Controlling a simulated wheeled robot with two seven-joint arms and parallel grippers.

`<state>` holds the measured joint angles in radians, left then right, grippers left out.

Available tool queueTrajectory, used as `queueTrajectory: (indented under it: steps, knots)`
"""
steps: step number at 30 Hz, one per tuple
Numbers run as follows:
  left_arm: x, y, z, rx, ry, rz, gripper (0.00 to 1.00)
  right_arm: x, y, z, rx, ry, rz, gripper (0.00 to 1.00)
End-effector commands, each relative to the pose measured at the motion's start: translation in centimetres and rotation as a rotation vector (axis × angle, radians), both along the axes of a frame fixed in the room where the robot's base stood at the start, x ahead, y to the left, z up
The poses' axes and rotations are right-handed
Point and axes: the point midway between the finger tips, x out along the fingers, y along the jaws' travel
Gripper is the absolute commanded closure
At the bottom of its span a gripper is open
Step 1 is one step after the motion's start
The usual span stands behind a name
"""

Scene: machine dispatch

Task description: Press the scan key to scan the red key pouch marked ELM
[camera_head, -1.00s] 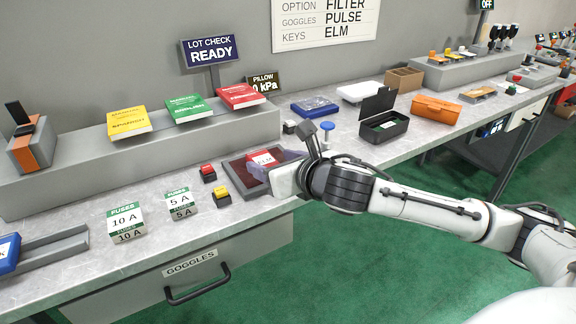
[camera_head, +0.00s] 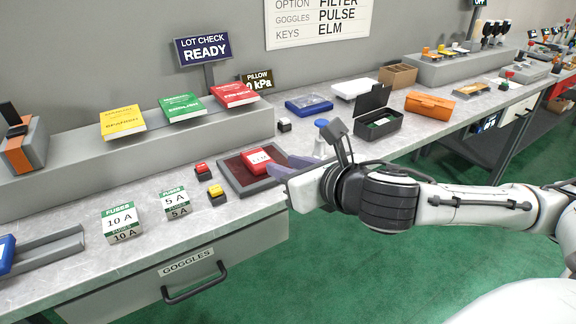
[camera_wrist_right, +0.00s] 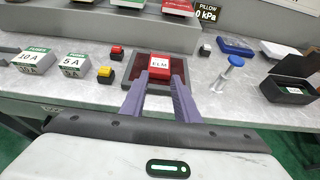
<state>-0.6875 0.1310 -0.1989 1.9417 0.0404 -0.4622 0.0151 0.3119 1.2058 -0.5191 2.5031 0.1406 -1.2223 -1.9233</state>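The red pouch marked ELM (camera_head: 258,161) lies on a dark red pad with a grey frame (camera_head: 234,176). In the right wrist view the pouch (camera_wrist_right: 160,68) sits just beyond my fingertips. My right gripper (camera_head: 284,168) has its purple fingers apart and empty, at the right edge of the pad; the fingers also show in the wrist view (camera_wrist_right: 160,84). Left of the pad are a red key (camera_head: 201,168) and a yellow key (camera_head: 216,191) on black bases. A white key (camera_head: 284,122) stands behind the pad. No label shows which is the scan key. My left gripper is out of view.
A LOT CHECK READY sign (camera_head: 203,48) stands behind the raised shelf with several booklets. A blue-topped post (camera_head: 321,124) stands close behind my right gripper. Fuse boxes (camera_head: 122,222) stand at the front left. An open black case (camera_head: 378,124) is to the right.

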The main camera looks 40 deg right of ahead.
Motion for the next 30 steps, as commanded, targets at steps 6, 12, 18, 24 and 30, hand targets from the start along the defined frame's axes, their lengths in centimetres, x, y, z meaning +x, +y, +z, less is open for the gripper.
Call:
queueTrajectory:
  steps: [6,12,18,24,30]
  knots:
    - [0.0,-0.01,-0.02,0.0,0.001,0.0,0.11,0.03,0.0,0.01,0.0,0.0,0.0,1.0]
    - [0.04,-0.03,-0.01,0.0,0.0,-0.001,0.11,0.03,0.0,0.01,0.0,0.0,0.0,1.0]
    - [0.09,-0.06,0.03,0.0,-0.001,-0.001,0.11,0.03,0.0,0.01,0.0,0.0,0.0,1.0]
    - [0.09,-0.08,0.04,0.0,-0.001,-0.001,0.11,0.03,0.0,0.01,0.0,0.0,0.0,1.0]
    - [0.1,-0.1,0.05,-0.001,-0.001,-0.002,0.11,0.02,0.0,0.0,0.0,0.0,0.0,1.0]
